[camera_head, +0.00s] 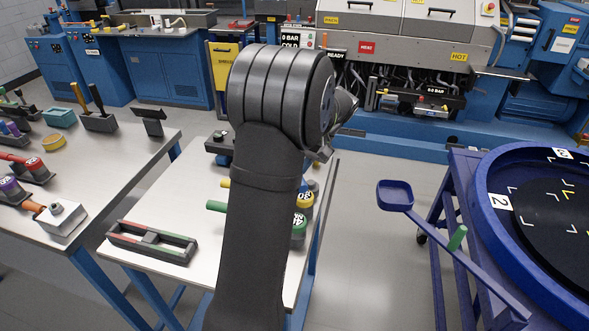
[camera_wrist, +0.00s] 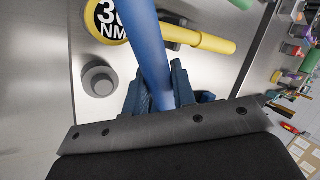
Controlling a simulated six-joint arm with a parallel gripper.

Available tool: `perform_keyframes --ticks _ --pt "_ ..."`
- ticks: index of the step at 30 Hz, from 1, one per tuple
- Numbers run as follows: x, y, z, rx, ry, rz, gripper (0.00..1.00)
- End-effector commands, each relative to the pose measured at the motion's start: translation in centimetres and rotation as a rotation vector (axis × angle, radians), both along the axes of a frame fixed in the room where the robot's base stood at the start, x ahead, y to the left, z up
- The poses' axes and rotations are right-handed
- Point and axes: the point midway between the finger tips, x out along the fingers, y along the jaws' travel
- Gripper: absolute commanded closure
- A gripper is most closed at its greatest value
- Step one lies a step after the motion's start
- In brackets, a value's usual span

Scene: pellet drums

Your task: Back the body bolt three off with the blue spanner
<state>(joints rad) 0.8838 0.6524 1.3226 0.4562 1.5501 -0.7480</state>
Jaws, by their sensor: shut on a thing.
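The blue spanner (camera_wrist: 149,45) shows in the wrist view as a blue bar running up from between my gripper's fingers (camera_wrist: 163,92). My gripper is shut on it. The far end of the spanner is cut off by the top of the frame. In the head view my own arm hides the gripper and the spanner. I cannot make out body bolt three in either view.
A yellow-handled tool (camera_wrist: 205,39) marked 30 NM lies close beside the spanner. A grey round post (camera_wrist: 98,80) stands nearby on the bench. A green-handled tool (camera_head: 299,232), a grey rack (camera_head: 150,243) and a blue round drum (camera_head: 487,222) also show.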

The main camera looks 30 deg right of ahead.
Motion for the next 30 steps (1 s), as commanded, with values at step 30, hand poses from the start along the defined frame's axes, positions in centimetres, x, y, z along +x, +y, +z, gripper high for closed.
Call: perform_keyframes --ticks 30 --pt "0.1 0.3 1.6 -0.001 -0.001 -0.023 1.00"
